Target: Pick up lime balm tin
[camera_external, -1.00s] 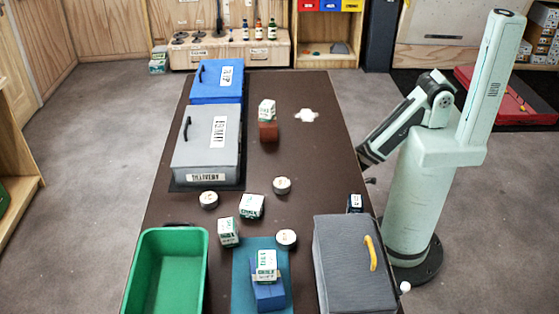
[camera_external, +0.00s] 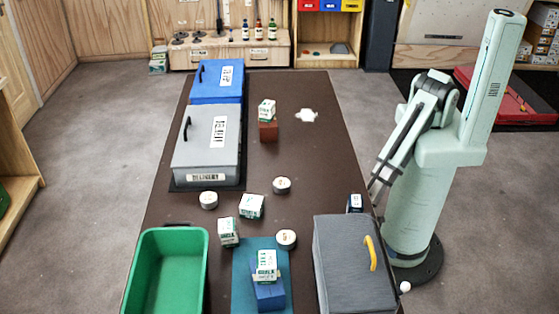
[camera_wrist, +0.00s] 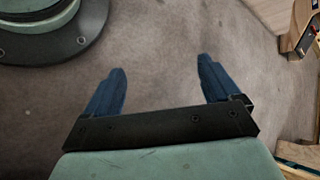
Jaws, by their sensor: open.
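Three small round pale tins stand on the dark table: one at the left (camera_external: 208,200), one near the middle (camera_external: 282,185), and one beside the teal mat (camera_external: 286,239). Their labels are too small to read, so I cannot tell which is the lime balm tin. My gripper (camera_wrist: 160,75) shows in the wrist view with its two blue fingers wide apart and nothing between them. It points at the bare floor beside my base. In the external view my folded arm hangs off the table's right edge, well away from the tins.
White-and-green boxes (camera_external: 251,206) (camera_external: 228,232) stand among the tins. Another sits on a blue block (camera_external: 268,296), one on a red-brown block (camera_external: 268,131). A green bin (camera_external: 203,270), grey case (camera_external: 335,232) and delivery case (camera_external: 190,160) flank them. The table's far right is mostly clear.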

